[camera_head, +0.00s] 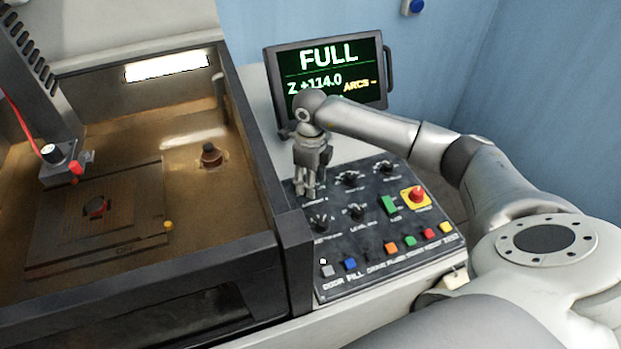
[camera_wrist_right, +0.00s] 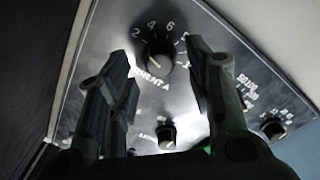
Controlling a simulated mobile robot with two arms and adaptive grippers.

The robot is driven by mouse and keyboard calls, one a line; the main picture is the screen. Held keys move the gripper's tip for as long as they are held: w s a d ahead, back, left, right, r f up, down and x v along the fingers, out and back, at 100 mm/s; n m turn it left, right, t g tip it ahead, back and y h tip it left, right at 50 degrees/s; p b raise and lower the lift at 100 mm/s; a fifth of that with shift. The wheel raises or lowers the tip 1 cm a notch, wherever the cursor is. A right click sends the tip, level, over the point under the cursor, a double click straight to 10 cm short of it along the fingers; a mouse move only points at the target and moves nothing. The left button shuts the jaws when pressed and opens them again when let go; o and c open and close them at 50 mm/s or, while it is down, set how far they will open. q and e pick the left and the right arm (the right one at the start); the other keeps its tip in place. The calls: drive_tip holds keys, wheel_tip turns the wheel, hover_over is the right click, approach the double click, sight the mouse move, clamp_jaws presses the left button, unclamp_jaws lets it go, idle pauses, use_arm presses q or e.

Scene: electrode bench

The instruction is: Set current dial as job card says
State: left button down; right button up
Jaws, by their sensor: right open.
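The current dial (camera_wrist_right: 160,55) is a dark round knob on the control panel, seen in the right wrist view with a partly covered "...RRENT A" label and numbers around it such as 2, 4 and 6. Its exact pointer setting is hard to read. My right gripper (camera_wrist_right: 160,62) is open, with its fingers on either side of the knob in that view; contact cannot be told. In the head view my right gripper (camera_head: 306,190) points down at the upper left of the panel and hides this dial. I see no job card. My left gripper is not in view.
The control panel (camera_head: 375,245) carries other dials (camera_head: 357,211), a red stop button (camera_head: 417,194), a green switch (camera_head: 388,205) and a front row of coloured buttons. A screen (camera_head: 325,62) behind reads "FULL" and "Z +114.0". A tank (camera_head: 270,160) stands left.

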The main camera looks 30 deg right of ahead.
drive_tip(key=shift+f, duration=0.8)
drive_tip(key=shift+c, duration=0.5)
clamp_jaws()
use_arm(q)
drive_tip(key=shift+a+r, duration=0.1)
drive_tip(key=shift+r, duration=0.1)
